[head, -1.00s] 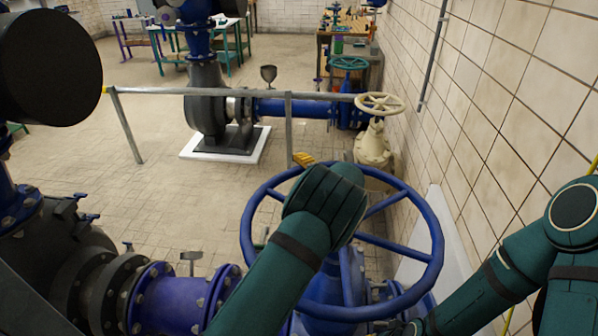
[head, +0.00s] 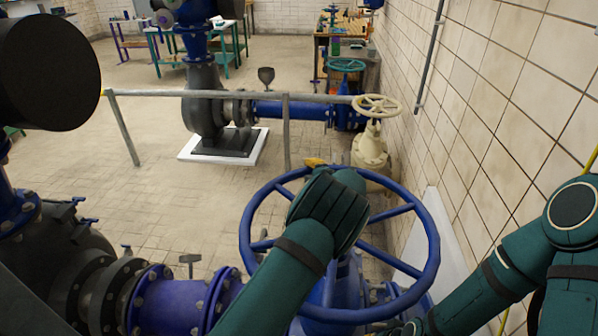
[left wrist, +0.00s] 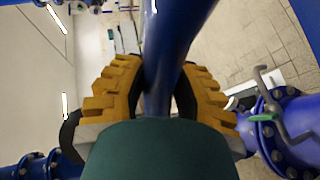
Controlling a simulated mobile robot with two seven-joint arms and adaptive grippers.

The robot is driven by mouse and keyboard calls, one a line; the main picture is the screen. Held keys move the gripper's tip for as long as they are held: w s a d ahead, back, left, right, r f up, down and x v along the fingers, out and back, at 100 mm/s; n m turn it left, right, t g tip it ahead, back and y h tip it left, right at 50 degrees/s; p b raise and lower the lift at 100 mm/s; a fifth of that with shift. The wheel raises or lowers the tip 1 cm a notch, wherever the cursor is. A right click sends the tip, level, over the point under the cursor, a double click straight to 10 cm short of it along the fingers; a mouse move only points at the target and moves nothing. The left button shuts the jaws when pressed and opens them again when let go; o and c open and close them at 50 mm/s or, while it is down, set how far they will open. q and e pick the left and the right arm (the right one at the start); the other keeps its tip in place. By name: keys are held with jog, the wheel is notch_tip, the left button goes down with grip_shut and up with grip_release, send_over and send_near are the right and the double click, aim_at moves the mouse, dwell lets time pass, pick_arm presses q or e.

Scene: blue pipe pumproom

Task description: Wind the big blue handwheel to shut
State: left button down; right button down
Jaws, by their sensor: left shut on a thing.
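The big blue handwheel (head: 437,248) lies nearly flat in the lower middle of the head view, on top of a blue valve. My left gripper (head: 314,162) is at the wheel's far rim, mostly hidden behind my left wrist; only a yellow fingertip shows. In the left wrist view, the yellow-padded fingers of the gripper (left wrist: 158,85) close on both sides of a blue bar of the handwheel (left wrist: 168,35). The exact contact is partly hidden by the gripper body. My right arm comes in at the lower right, its gripper out of sight.
A grey handrail (head: 220,96) crosses beyond the wheel. A cream valve with its own handwheel (head: 377,107) stands behind it. A tiled wall (head: 500,110) is close on the right. Blue flanged piping (head: 170,300) runs at the lower left. Open floor lies at the middle left.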

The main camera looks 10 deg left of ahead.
pick_arm(q)
jog(key=shift+w+d+r+m+t+h, duration=0.1)
jog(key=shift+w+d+m+t+h, duration=0.25)
jog(key=shift+d, duration=0.5)
jog(key=c, duration=0.7)
grip_release()
jog(key=v, duration=1.2)
